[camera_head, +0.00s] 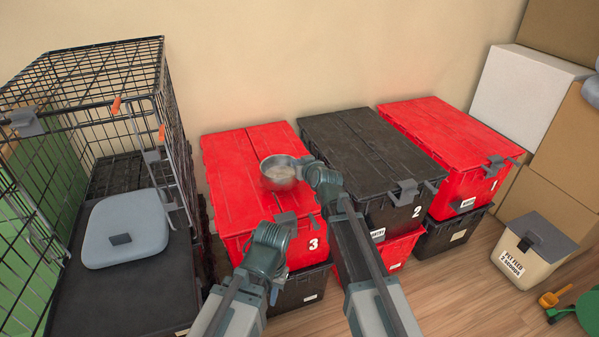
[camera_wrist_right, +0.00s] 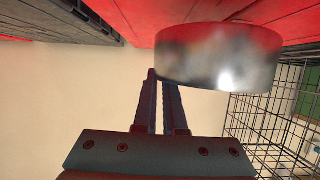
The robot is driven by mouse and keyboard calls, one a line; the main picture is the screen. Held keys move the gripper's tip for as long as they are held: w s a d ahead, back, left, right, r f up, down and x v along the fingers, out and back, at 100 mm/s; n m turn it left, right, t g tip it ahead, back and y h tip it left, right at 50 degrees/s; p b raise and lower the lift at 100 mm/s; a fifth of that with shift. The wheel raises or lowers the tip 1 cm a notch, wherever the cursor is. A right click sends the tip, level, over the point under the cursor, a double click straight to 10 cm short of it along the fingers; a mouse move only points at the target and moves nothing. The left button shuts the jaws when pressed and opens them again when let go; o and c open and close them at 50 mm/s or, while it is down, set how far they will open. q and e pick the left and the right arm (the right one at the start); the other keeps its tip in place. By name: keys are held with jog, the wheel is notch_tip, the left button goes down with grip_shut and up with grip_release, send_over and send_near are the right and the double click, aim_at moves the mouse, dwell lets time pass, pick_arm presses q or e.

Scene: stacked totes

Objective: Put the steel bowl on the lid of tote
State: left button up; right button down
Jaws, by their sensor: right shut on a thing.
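The steel bowl (camera_head: 279,174) is over the red lid of tote 3 (camera_head: 232,160) in the head view, roughly upright. It also shows as a shiny curved side in the right wrist view (camera_wrist_right: 217,57), close to the red lid; I cannot tell if it touches. My right gripper (camera_head: 308,168) is at the bowl's right edge, shut on its rim. Its two fingers show close together in the wrist view (camera_wrist_right: 163,95). My left gripper (camera_head: 274,292) hangs low in front of tote 3, apart from the bowl; its jaws are not clear.
Black-lidded tote 2 (camera_head: 365,145) stands right of tote 3, and another red tote (camera_head: 445,135) beyond it. A wire crate (camera_head: 85,120) with a grey-blue lidded thing (camera_head: 125,228) is at left. Boxes (camera_head: 520,100) and a feed bin (camera_head: 533,255) are at right.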

jog(key=shift+w+d, duration=0.3)
jog(key=shift+w, duration=0.2)
jog(key=shift+f, duration=0.15)
notch_tip(320, 180, down, 3)
jog(key=b, duration=0.3)
jog(key=shift+f+b, duration=0.15)
jog(key=shift+b, duration=0.15)
jog(key=shift+f, duration=0.2)
jog(key=c, duration=1)
grip_release()
jog(key=shift+r, duration=0.1)
jog(key=shift+r, duration=0.15)
